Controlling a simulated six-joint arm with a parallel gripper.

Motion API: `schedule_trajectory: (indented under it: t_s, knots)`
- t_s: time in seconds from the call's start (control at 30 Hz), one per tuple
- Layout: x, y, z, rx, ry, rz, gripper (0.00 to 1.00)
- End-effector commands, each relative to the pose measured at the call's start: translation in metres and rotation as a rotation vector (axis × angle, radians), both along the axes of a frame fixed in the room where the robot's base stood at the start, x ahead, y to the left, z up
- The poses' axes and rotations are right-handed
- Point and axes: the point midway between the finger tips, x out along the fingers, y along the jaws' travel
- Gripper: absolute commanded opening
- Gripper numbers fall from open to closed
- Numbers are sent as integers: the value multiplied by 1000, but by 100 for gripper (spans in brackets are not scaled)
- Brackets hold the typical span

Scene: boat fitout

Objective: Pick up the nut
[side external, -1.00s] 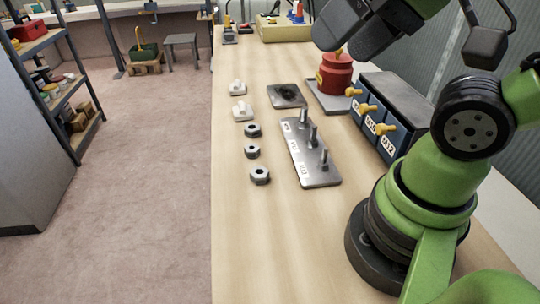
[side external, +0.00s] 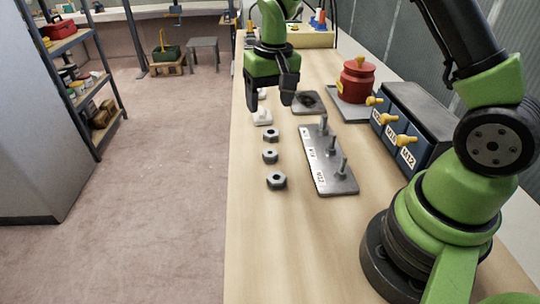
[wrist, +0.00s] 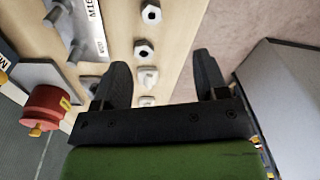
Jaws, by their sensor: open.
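Three grey hex nuts lie in a row on the wooden bench: a far nut (side external: 271,135), a middle nut (side external: 270,156) and a near nut (side external: 276,180). The wrist view shows two nuts, one at the top (wrist: 151,12) and one lower (wrist: 144,49). My gripper (side external: 270,102) is open and empty, pointing down above the bench beyond the far nut. In the wrist view its fingers (wrist: 162,64) are spread wide, with the lower nut between their lines of reach, nearer the left finger. The gripper partly hides the white pieces behind it in the side view.
A grey plate with upright studs (side external: 333,178) stands right of the nuts. White pieces (side external: 262,118) lie beyond them. A red pot (side external: 358,82) and a blue bin unit with yellow knobs (side external: 418,118) stand farther right. The bench left of the nuts is clear.

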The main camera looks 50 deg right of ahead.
Motion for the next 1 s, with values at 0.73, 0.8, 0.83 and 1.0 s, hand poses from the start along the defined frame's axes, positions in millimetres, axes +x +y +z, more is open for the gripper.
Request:
schedule_trajectory:
  t_s: [0.73, 0.8, 0.83, 1.0]
  knots:
    - [8, -12, -109, -9, 81, -8, 67]
    - [7, -13, -120, -9, 82, -8, 67]
    - [7, -14, -125, -9, 82, -8, 67]
    - [7, -14, -146, -9, 80, -7, 67]
